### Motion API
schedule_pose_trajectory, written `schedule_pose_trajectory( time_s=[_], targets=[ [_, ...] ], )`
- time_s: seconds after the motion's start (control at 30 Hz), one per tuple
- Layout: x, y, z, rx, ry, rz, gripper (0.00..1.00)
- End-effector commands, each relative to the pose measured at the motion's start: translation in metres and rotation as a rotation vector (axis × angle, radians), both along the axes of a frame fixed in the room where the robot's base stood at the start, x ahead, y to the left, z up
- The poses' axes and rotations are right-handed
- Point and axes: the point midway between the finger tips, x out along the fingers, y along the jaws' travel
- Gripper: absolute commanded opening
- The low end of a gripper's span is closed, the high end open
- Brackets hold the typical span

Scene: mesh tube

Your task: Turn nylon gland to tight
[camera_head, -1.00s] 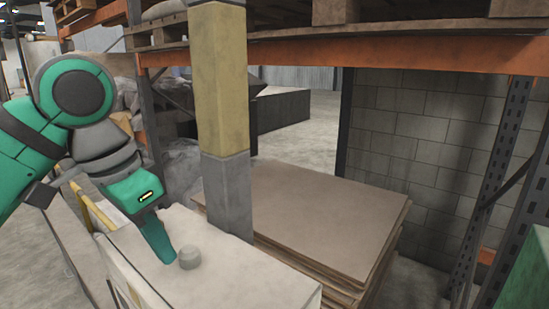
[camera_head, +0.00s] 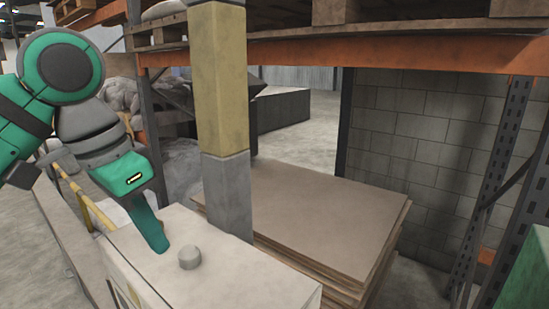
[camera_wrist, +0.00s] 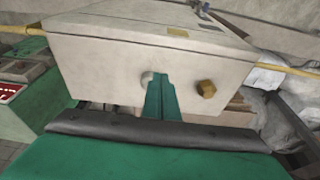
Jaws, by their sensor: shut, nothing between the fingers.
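The nylon gland appears to be the pale grey rounded cap (camera_head: 190,257) on top of the light enclosure box (camera_head: 270,284) in the head view. In the wrist view a pale round fitting (camera_wrist: 146,78), likely the same gland, sits on the box face (camera_wrist: 100,68), partly hidden by my fingers. A brass hexagonal fitting (camera_wrist: 206,89) is to its right. My gripper (camera_head: 163,249) is shut and empty, tilted down just left of the gland with a small gap in the head view. Its green fingers (camera_wrist: 161,80) also show in the wrist view; contact there cannot be told.
A grey and yellow post (camera_head: 227,120) stands close behind the box. Stacked boards (camera_head: 320,215) lie to the right. A yellow rod (camera_head: 98,212) runs along the box's left side. Orange rack beams (camera_head: 400,52) cross above.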

Motion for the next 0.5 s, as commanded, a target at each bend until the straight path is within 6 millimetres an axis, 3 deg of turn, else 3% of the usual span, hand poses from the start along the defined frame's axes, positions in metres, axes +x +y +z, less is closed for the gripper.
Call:
schedule_pose_trajectory(
  time_s=[0.3, 0.5],
  targets=[
    [0.000, 0.000, 0.031, 0.001, 0.000, 0.000, 0.00],
    [0.000, 0.000, 0.036, 0.000, 0.001, 0.000, 0.00]
  ],
)
